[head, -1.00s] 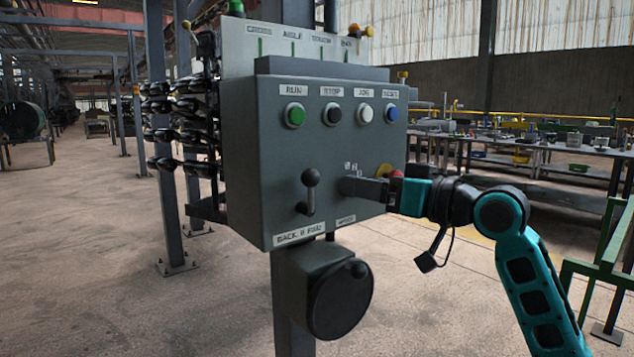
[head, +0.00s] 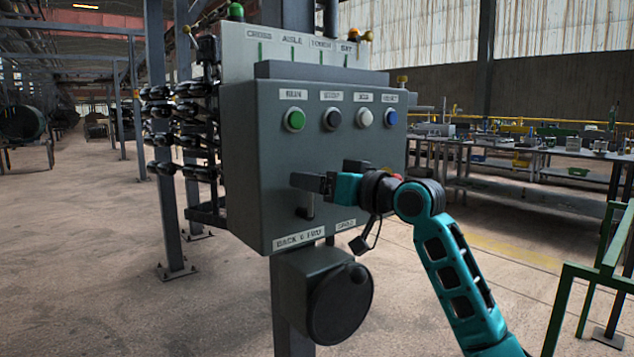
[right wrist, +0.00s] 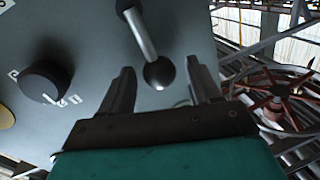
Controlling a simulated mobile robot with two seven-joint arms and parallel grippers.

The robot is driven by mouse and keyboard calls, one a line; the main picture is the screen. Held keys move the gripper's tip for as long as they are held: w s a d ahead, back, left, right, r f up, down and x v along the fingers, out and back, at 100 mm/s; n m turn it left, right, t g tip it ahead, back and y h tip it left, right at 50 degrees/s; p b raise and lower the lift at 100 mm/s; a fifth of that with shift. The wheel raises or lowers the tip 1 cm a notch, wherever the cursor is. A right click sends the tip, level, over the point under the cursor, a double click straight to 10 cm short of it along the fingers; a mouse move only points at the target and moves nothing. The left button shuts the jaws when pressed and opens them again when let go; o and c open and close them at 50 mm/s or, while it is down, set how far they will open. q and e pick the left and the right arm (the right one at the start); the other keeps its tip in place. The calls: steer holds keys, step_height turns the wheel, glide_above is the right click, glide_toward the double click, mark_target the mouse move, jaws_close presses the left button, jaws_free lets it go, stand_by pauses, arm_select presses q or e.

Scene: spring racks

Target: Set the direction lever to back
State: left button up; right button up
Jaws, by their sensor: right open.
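The direction lever (head: 306,210) is on the lower front of the grey control box (head: 265,150), above a label reading BACK 0 FWD. In the head view my right gripper (head: 300,181) covers the lever's knob, and only the lower shaft shows. In the right wrist view the lever's dark ball knob (right wrist: 159,72) and metal shaft lie between the two open fingers of my right gripper (right wrist: 160,85). I see a gap between the knob and each finger. My left gripper is not in view.
A row of buttons, green (head: 294,119), black, white and blue, sits above my right gripper. A black rotary knob (right wrist: 45,82) is beside the lever in the right wrist view. A round dark handwheel (head: 340,302) hangs below the box. Workbenches (head: 540,148) stand behind at the right.

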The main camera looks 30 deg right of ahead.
steer(key=shift+c, duration=0.3)
jaws_close()
